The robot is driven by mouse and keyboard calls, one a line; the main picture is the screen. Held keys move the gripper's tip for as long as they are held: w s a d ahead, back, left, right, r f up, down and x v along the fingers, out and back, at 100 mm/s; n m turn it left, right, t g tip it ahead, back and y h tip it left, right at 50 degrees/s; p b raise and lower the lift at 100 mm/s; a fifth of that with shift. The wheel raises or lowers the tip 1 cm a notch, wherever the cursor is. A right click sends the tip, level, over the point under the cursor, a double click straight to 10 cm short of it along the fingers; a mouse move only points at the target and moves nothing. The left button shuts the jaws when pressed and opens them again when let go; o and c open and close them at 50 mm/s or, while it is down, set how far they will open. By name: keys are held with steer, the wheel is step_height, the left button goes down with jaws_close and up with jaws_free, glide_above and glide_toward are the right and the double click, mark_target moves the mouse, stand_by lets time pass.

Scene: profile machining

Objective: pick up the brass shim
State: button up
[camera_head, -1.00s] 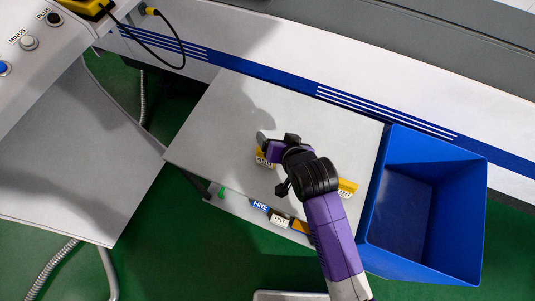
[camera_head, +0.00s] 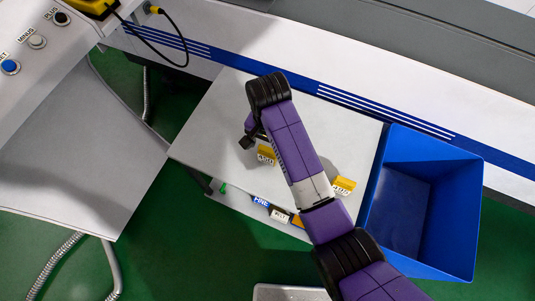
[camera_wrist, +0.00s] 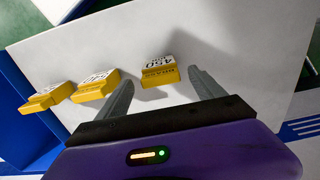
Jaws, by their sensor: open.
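Several yellow blocks with white printed labels stand on the pale table. I cannot tell for certain which one is the brass shim. One block marked 450 (camera_wrist: 160,70) lies just beyond and between the fingertips of my gripper (camera_wrist: 160,77), seemingly untouched. My gripper is open and empty. In the head view this block (camera_head: 266,154) stands beside my gripper (camera_head: 248,142), which is partly hidden by my arm. A middle block (camera_wrist: 96,86) and a left block (camera_wrist: 47,98) show in the wrist view. The left one also shows in the head view (camera_head: 343,186); my arm covers the middle one.
A blue bin (camera_head: 462,210) stands right of the pale table (camera_head: 215,140). A lower shelf below its front edge holds labelled items, one marked FINE (camera_head: 261,201). A white machine bed with a blue stripe (camera_head: 345,97) runs behind. A grey panel (camera_head: 80,160) is at left.

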mark_target(268, 153)
steer(key=shift+f, duration=2.25)
steer(key=c, duration=1.7)
steer(key=shift+r, duration=0.1)
